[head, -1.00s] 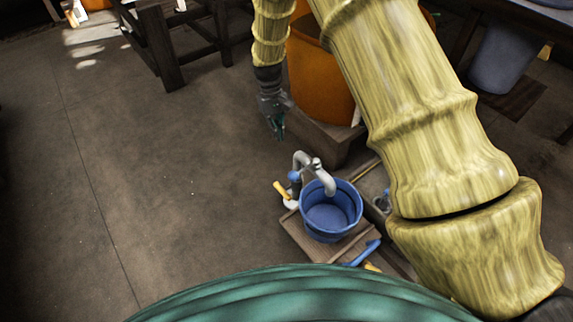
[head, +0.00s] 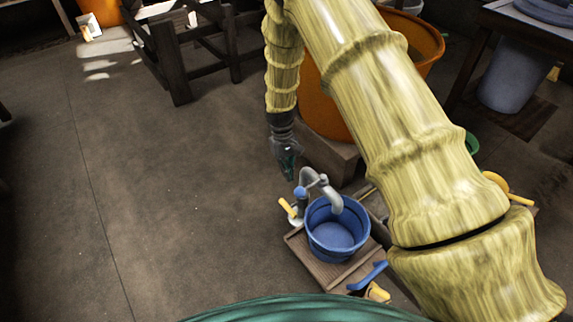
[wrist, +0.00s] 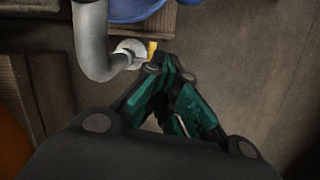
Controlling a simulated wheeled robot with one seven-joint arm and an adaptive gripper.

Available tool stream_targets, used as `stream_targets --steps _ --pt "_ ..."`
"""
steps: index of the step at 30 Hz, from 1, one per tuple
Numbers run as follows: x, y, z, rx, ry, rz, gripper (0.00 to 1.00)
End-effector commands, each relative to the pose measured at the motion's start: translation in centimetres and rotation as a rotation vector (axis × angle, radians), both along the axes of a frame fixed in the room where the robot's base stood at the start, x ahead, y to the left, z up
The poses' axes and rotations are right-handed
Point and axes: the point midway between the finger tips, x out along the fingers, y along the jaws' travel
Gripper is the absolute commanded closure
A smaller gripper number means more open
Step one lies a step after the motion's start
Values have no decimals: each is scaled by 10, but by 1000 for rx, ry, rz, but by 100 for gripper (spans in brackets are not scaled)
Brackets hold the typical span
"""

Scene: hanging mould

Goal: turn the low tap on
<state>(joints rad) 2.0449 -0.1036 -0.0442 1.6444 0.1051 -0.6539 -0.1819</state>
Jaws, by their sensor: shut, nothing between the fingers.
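The low tap has a curved grey spout (head: 322,183) over a blue bucket (head: 338,236). A blue piece (head: 300,193) stands at the tap's left side, and a yellow handle (head: 287,207) sticks out beside a white round part. My gripper (head: 288,176) points down just behind and left of the tap. In the wrist view the grey pipe (wrist: 92,45) is at upper left, with the white disc (wrist: 130,52) and a bit of yellow handle (wrist: 152,48) just beyond my fingers (wrist: 170,90). The fingers are shut and empty; contact with the tap cannot be told.
The bucket stands on a wooden platform (head: 300,252). A blue and yellow tool (head: 370,280) lies at its front edge. A large orange tub (head: 325,105) stands behind on a block. Floor (head: 170,190) to the left is clear.

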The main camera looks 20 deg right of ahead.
Motion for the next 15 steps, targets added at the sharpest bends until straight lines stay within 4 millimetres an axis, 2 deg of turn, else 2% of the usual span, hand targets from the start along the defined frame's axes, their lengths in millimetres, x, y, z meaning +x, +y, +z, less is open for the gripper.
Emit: stream_targets --steps 6,15 --pt "-25 -4 5 0 1 1 100" --pt "-38 -6 9 0 0 1 100"
